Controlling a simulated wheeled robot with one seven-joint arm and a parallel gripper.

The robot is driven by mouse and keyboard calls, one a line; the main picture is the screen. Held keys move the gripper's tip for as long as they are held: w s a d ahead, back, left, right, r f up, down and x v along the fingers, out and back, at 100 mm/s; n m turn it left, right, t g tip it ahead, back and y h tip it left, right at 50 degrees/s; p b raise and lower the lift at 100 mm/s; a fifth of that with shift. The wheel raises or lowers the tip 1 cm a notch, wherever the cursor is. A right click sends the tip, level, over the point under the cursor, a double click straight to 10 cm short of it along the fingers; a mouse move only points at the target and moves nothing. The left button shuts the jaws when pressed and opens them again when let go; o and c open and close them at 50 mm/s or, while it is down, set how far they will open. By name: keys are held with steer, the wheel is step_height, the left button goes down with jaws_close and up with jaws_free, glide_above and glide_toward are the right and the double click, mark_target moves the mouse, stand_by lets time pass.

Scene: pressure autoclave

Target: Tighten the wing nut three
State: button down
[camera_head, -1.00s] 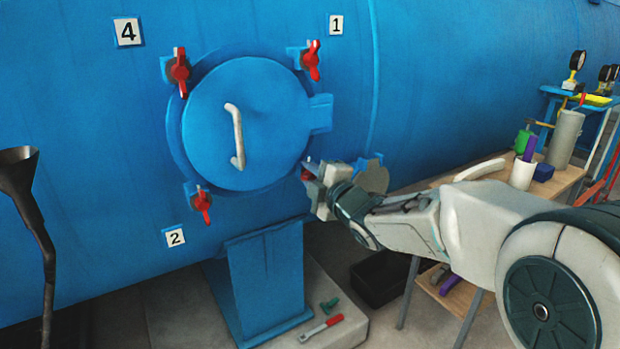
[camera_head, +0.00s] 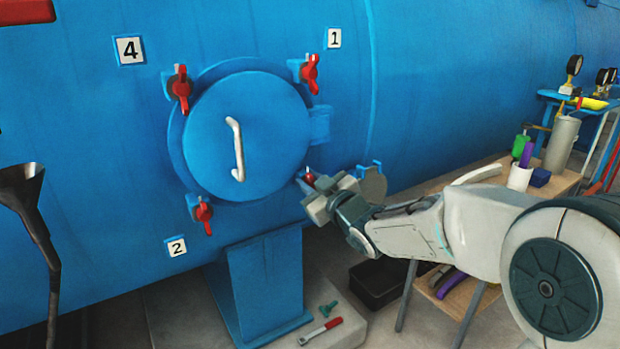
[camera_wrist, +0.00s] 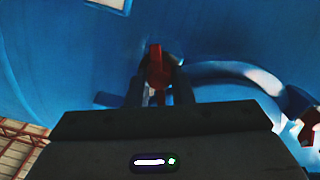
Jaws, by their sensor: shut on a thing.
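The red wing nut three (camera_head: 309,178) is at the lower right of the round blue door (camera_head: 255,135). My gripper (camera_head: 313,194) is at it and hides part of it and its mount. In the wrist view the red nut (camera_wrist: 157,68) stands between the two dark fingers of my gripper (camera_wrist: 160,90), which are shut on it. I cannot tell how tight the nut is. No number three plate is visible.
Red wing nuts one (camera_head: 310,73), four (camera_head: 181,88) and two (camera_head: 204,214) surround the door, which has a white handle (camera_head: 236,150). A blue pedestal (camera_head: 255,285) stands below. A wooden table (camera_head: 480,180) is at the right, a dark funnel (camera_head: 30,185) at the left.

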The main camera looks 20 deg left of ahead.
steer(key=shift+d+m+p, duration=0.1)
steer(key=shift+m+p, duration=0.8)
steer(key=shift+m, duration=1.4)
steer(key=c, duration=1.3)
jaws_free()
steer(key=p+v, duration=0.1)
steer(key=v, duration=1.2)
steer(key=shift+s+d, duration=0.2)
steer(key=shift+d, duration=0.15)
